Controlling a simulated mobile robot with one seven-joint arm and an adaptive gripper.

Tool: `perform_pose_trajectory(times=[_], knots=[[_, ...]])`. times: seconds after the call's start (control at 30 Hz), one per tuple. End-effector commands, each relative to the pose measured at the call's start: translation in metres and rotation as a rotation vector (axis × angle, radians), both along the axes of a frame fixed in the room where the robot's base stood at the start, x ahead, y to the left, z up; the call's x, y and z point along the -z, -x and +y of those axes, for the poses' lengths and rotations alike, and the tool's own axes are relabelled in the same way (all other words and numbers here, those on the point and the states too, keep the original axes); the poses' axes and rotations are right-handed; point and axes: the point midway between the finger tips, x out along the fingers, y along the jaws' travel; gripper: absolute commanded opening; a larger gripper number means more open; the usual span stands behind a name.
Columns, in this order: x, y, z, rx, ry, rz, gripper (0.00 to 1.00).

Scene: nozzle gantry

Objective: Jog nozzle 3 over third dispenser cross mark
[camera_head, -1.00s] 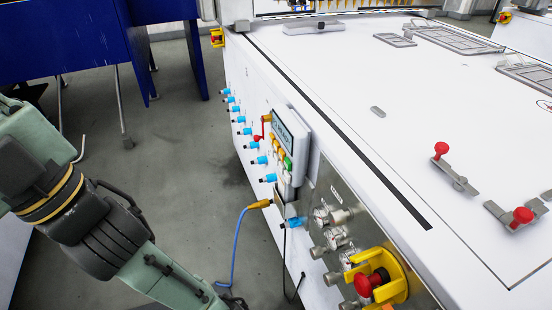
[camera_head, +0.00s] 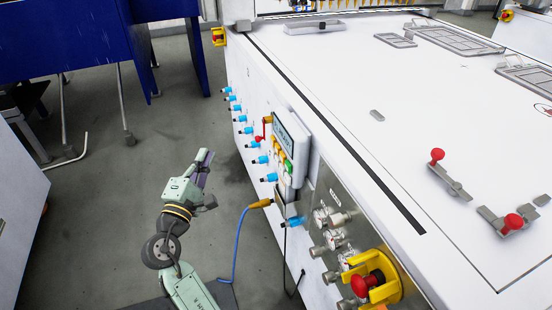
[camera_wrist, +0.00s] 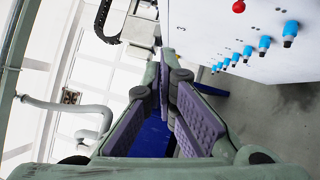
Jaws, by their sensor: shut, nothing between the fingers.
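My gripper (camera_head: 204,160) is shut and empty in the head view, in the air over the floor left of the white machine and apart from it. Its purple-padded fingers (camera_wrist: 167,80) fill the middle of the wrist view. The control panel (camera_head: 289,141) stands on the machine's front side, to the right of my gripper. It has a small dark screen (camera_head: 285,133), several yellow buttons and a green button (camera_head: 288,167). A red-handled lever (camera_head: 267,121) is at its left.
A row of blue fittings (camera_head: 251,144) sticks out of the machine's side; several also show in the wrist view (camera_wrist: 264,43). A yellow-guarded red knob (camera_head: 367,285) is low right. A blue cable (camera_head: 236,240) hangs to the floor. The floor around my gripper is clear.

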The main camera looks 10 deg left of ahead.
Motion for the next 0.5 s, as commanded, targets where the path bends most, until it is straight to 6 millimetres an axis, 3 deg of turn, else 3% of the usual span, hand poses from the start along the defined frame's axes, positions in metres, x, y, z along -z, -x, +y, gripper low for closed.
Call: perform_pose_trajectory(times=[0.03,0.1,0.2,0.5], knots=[[0.016,-0.001,-0.015,0.080,0.097,0.008,0.00],[0.030,0.000,-0.034,0.173,0.207,0.009,0.00],[0.040,0.003,-0.051,0.262,0.308,0.007,0.00],[0.044,0.005,-0.059,0.301,0.353,0.004,0.00]])
